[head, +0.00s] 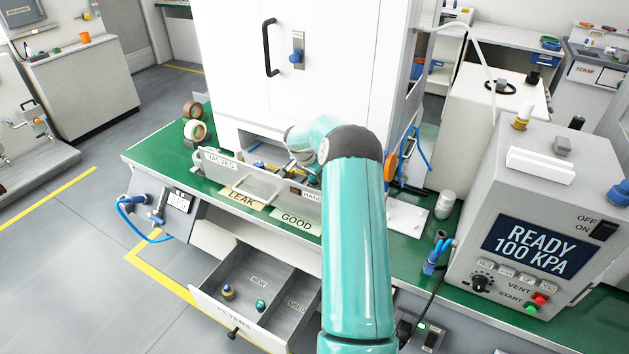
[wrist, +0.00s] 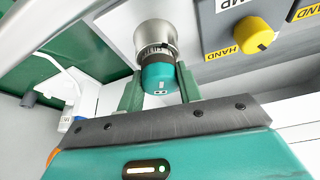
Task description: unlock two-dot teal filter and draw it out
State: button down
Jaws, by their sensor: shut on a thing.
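In the wrist view a teal filter (wrist: 158,80) with a dark band and small pale marks on its end sits in a silver metal socket (wrist: 155,38). My gripper (wrist: 159,88) has its two green fingers on either side of the filter, shut on it. The filter is still up against the socket; whether it is locked cannot be told. In the head view my arm reaches under the white press cabinet (head: 320,65), and the fingers and held filter are hidden.
An open drawer (head: 205,302) marked FILTERS has NEW and USED compartments; NEW holds a teal piece (head: 261,306) and a tan-and-blue piece (head: 228,291). A yellow HAND knob (wrist: 254,33) is right of the socket. The control box (head: 535,240) reads READY 100 KPA.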

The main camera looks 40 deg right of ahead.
jog(key=shift+m+g, duration=0.3)
jog(key=shift+m, duration=0.9)
jog(key=shift+r, duration=0.2)
jog(key=shift+r, duration=0.35)
jog(key=shift+r, duration=0.45)
jog(key=shift+r, duration=0.3)
